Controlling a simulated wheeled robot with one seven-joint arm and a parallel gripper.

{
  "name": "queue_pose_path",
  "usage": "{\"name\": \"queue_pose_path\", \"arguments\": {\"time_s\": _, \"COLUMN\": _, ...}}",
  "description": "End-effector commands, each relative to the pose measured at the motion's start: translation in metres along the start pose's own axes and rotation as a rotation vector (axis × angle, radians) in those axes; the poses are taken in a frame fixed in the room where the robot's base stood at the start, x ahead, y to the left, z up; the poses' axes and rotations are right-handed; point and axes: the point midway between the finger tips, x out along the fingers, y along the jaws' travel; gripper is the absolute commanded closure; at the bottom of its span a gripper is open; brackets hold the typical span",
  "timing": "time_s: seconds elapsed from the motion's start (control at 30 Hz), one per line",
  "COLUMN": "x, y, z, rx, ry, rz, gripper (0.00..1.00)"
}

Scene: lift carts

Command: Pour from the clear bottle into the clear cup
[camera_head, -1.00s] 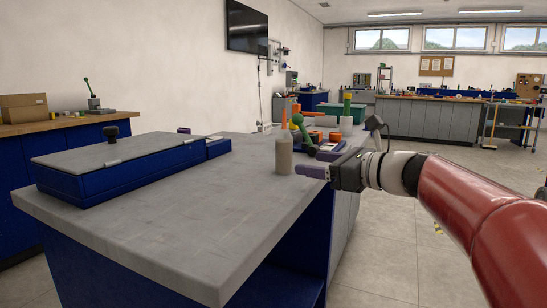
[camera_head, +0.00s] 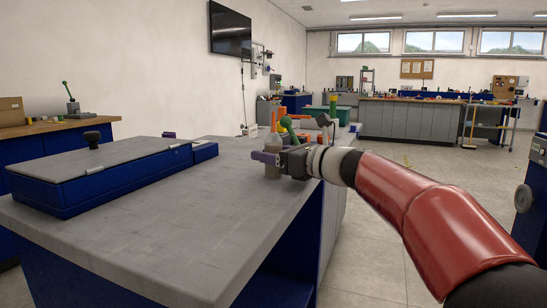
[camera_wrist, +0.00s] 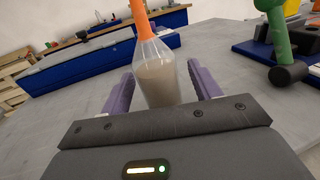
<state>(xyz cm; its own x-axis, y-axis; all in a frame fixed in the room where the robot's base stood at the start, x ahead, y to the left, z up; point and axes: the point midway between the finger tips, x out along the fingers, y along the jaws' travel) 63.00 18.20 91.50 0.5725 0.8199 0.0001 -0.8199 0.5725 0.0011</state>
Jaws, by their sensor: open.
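The clear bottle (camera_wrist: 157,72) stands upright on the grey worktop, with greyish contents and an orange nozzle (camera_wrist: 140,18). My gripper (camera_wrist: 162,88) is open, with one purple finger on each side of the bottle. I cannot tell whether either finger touches the bottle. I cannot make out the clear cup in either view.
A blue case with a grey lid (camera_head: 98,170) lies left on the worktop (camera_head: 190,215). A green tool with a black head (camera_wrist: 281,50) stands right of the bottle, with more items behind it. The worktop's front is clear.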

Motion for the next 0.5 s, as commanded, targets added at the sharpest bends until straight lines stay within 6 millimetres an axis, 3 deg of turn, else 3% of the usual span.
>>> {"name": "queue_pose_path", "arguments": {"time_s": 0.07, "x": -0.0002, "y": 0.0001, "z": 0.0, "rx": 0.0, "ry": 0.0, "rz": 0.0, "gripper": 0.38}}
{"name": "queue_pose_path", "arguments": {"time_s": 0.4, "x": -0.0005, "y": 0.0, "z": 0.0, "rx": -0.001, "ry": 0.0, "rz": 0.0, "gripper": 0.81}}
{"name": "queue_pose_path", "arguments": {"time_s": 0.5, "x": -0.0006, "y": 0.0001, "z": 0.0004, "rx": -0.001, "ry": 0.0, "rz": 0.0, "gripper": 0.89}}
